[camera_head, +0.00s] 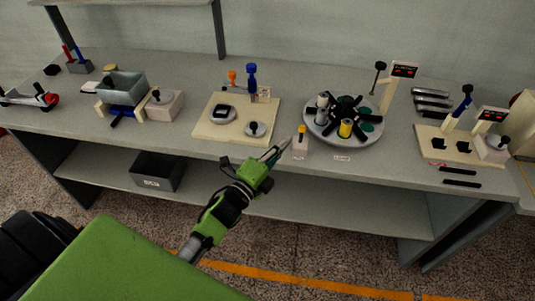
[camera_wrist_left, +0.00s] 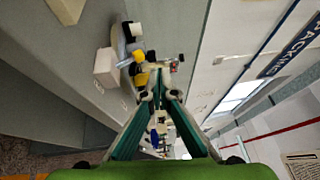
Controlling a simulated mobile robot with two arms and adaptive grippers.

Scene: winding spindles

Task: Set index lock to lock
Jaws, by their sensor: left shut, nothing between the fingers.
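A small pale block with a yellow knob on top (camera_head: 300,146), which looks like the index lock, stands at the front of the bench beside the round turntable (camera_head: 372,138). The turntable carries a black star-shaped hub (camera_head: 346,112), a pale spool (camera_head: 322,108) and a yellow-topped spool (camera_head: 346,129). My left gripper (camera_head: 283,146) reaches over the bench's front edge, its fingertips just left of the block. Its fingers, also in the left wrist view (camera_wrist_left: 162,97), are shut with nothing between them. I cannot tell whether they touch the block. My right gripper is not in view.
A beige board (camera_head: 205,130) with two round holders lies to the left. A post with a red display (camera_head: 404,70) and a black-knobbed lever (camera_head: 379,67) stand behind the turntable. Another station (camera_head: 446,154) is at the right. A dark bin (camera_head: 158,171) sits on the lower shelf.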

